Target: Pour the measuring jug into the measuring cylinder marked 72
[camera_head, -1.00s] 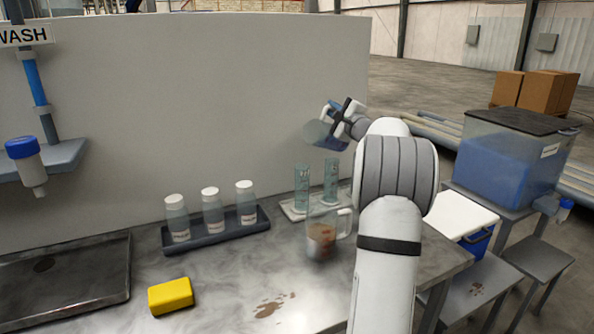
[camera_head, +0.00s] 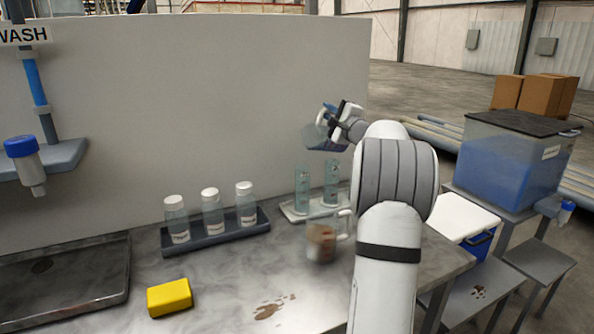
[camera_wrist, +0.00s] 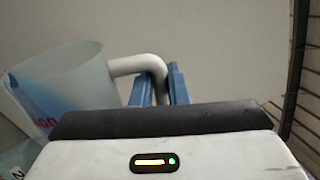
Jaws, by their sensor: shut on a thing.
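My gripper (camera_head: 345,115) is shut on the handle of a clear measuring jug (camera_head: 324,133) and holds it in the air above the cylinders. Blue shows in the jug's lower part. In the wrist view the jug (camera_wrist: 62,85) has red marks, and its white handle (camera_wrist: 140,62) lies between the blue fingers (camera_wrist: 160,88). Two clear measuring cylinders, a left one (camera_head: 302,190) and a right one (camera_head: 331,182), stand upright on a white tray (camera_head: 296,217) below the jug. I cannot read their marks in the head view. No pouring stream is visible.
A second jug (camera_head: 320,243) with brown contents stands in front of the cylinders. Several white-capped bottles stand in a dark rack (camera_head: 215,239) to the left. A yellow sponge (camera_head: 170,297) and a brown spill (camera_head: 270,307) lie on the bench. A wall (camera_head: 200,100) rises behind.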

